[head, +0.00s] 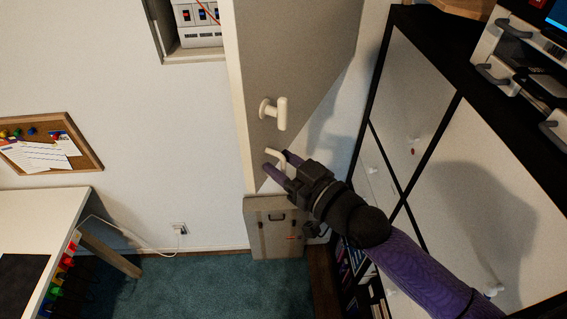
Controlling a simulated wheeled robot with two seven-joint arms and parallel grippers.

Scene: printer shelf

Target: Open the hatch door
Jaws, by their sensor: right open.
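The hatch door (295,60) is a grey-beige panel with a pale edge. It stands swung out from the wall recess, with its broad face toward the right. A white knob-like handle (275,112) sits on that face. My left gripper is out of view.
The recess holds a breaker panel (197,22). A shelf unit with white doors (420,110) stands close on the right, beneath my right arm. A grey case (272,228) is on the floor under the door. A desk (45,215) and corkboard (45,143) are at left.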

